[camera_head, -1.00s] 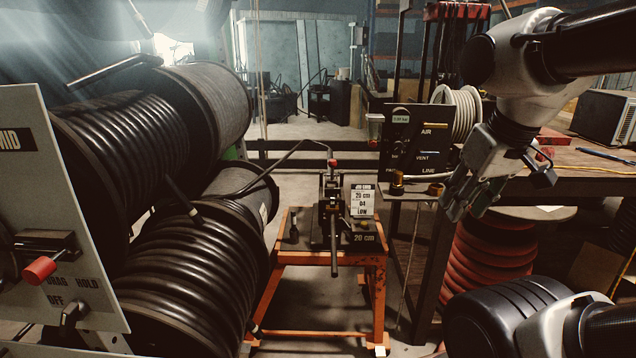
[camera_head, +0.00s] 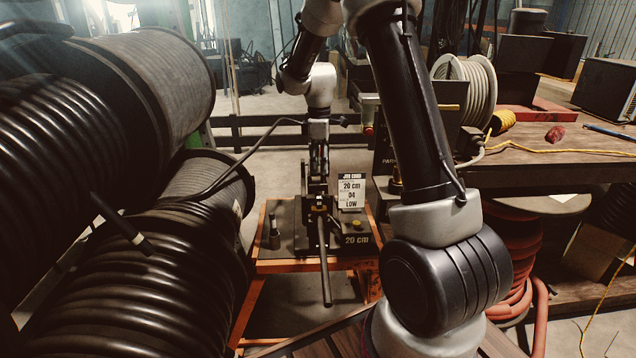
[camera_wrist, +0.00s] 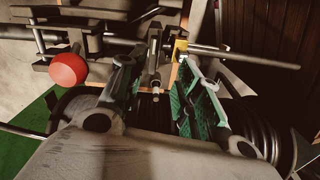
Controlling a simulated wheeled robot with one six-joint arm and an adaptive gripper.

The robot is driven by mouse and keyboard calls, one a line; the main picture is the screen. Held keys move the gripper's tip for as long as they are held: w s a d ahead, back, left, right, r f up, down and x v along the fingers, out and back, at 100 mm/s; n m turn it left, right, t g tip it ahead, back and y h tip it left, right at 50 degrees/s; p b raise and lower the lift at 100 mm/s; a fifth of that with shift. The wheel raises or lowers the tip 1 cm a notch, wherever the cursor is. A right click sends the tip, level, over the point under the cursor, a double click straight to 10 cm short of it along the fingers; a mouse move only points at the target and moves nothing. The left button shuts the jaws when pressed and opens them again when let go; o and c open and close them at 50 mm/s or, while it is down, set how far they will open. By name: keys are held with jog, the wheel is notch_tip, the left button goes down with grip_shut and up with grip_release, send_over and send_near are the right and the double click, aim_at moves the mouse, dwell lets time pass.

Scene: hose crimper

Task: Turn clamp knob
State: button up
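The crimper (camera_head: 318,235) stands on an orange-framed bench, with a lever bar pointing down toward the front. My gripper (camera_head: 318,165) hangs above it, pointing down. In the wrist view my gripper (camera_wrist: 156,75) is open, its green-padded fingers apart. A grey metal stem (camera_wrist: 155,50) shows between the fingertips, with a gap on each side. I cannot tell whether this stem is the clamp knob. A yellow block (camera_wrist: 180,50) sits beside it near the right finger. A red ball knob (camera_wrist: 68,70) lies left of the left finger. My gripper hides the crimper's top in the head view.
Large black hose reels (camera_head: 150,250) fill the left side. A thin hose (camera_head: 245,155) runs from them to the crimper. A wooden workbench (camera_head: 560,165) with a cable spool (camera_head: 467,85) is at right.

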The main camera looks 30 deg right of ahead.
aim_at(318, 190)
jog(key=shift+w+r+n, duration=0.1)
jog(key=shift+w+n, duration=0.35)
jog(key=shift+n, duration=0.45)
notch_tip(318, 190, down, 8)
jog(key=shift+r, duration=0.2)
jog(key=shift+c, duration=0.2)
grip_shut()
